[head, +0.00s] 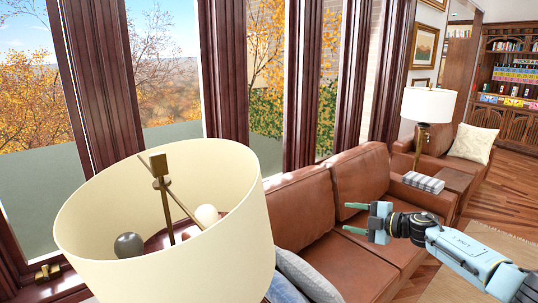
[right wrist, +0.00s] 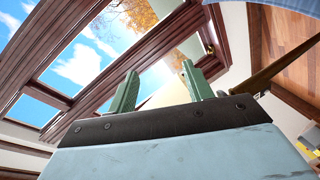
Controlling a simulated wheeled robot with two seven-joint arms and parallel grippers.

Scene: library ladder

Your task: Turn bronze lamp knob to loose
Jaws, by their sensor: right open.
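A large lamp with a cream drum shade (head: 175,255) stands close at the left front in the head view. A bronze knob (head: 158,164) tops the bronze stem at the middle of the shade's open top. Two bulbs, one dark and one pale, show inside the shade. My right gripper (head: 350,218) is open and empty, right of the lamp and well apart from it, over the sofa. In the right wrist view its two green fingers (right wrist: 157,88) stand apart with nothing between them. My left gripper is not in view.
A brown leather sofa (head: 308,208) with blue-grey cushions (head: 305,280) lies behind and right of the lamp. Dark wooden window frames (head: 220,75) stand behind. A second lamp (head: 428,105), an armchair and a bookcase (head: 510,75) are farther right. Open air lies between gripper and shade.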

